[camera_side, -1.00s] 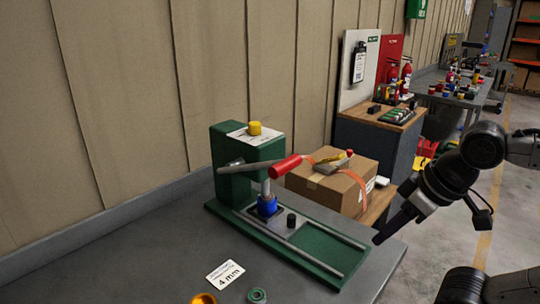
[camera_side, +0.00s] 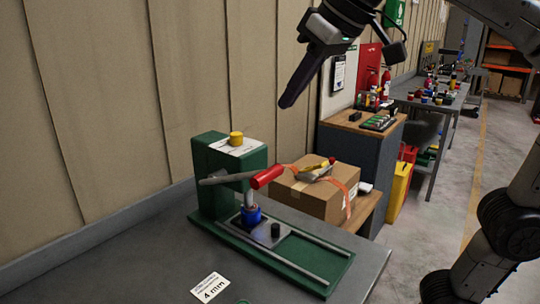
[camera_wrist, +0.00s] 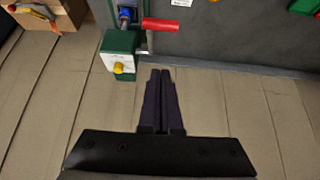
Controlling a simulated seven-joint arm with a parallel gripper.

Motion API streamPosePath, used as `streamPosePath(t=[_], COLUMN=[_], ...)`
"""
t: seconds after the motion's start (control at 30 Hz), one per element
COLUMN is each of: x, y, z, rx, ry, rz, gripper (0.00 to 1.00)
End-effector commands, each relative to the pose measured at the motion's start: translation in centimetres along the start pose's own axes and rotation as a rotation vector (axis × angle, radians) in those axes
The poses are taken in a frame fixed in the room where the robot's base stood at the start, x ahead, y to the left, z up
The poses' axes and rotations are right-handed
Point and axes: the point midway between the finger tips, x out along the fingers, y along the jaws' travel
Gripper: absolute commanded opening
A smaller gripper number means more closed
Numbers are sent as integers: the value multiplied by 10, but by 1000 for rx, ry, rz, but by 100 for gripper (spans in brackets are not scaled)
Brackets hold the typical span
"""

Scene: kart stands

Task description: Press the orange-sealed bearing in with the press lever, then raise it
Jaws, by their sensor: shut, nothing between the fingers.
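The green press (camera_side: 228,165) stands on the bench, with a yellow knob (camera_side: 236,138) on top. Its lever ends in a red handle (camera_side: 267,177) and lies about level across the press. The ram comes down over a blue piece (camera_side: 250,215) on the press base. I cannot make out an orange-sealed bearing there. My gripper (camera_side: 288,101) is shut and empty, high above and right of the press, touching nothing. In the wrist view my gripper (camera_wrist: 162,72) points toward the bench; the red handle (camera_wrist: 160,25) is just beyond its tips.
A white "4 mm" card (camera_side: 209,287) lies at the front of the bench. A cardboard box (camera_side: 318,190) stands just behind the press. The wall (camera_side: 100,100) rises close behind the bench.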

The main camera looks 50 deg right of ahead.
Motion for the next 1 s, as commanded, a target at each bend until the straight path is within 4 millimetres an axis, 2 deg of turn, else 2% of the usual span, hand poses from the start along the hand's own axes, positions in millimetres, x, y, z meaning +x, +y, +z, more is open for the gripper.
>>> streamPosePath(t=[0.17,0.53,0.77,1.0], x=[24,97,116,124], y=[1,1,1,1], z=[1,2,22,29], rx=[1,2,0,1], ry=[-3,-3,-1,1], rz=[2,2,1,0], gripper=[0,0,0,0])
